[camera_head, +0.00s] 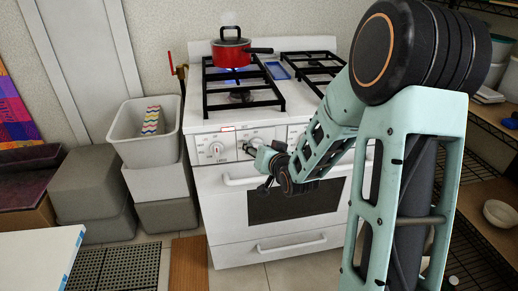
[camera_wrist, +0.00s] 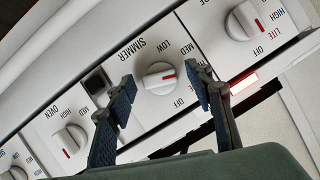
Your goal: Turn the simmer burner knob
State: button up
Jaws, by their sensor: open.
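My gripper (camera_wrist: 161,82) is open, with one dark finger on each side of the knob. I see space between knob and fingers, but cannot tell whether the tips reach its depth. In the head view my gripper (camera_head: 257,152) is at the front control panel of the white stove (camera_head: 225,195) and hides most of the simmer knob.
Another knob marked LITE (camera_wrist: 248,20) sits to the right, near a lit red light (camera_wrist: 244,83). The oven knob (camera_wrist: 69,141) is to the left. A red pot (camera_head: 231,53) stands on the stove. An oven handle (camera_head: 240,181) runs below my gripper. Grey crates (camera_head: 150,150) stand left.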

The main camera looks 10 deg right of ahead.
jog(key=v, duration=0.7)
jog(key=shift+s, duration=0.25)
jog(key=shift+r, duration=0.1)
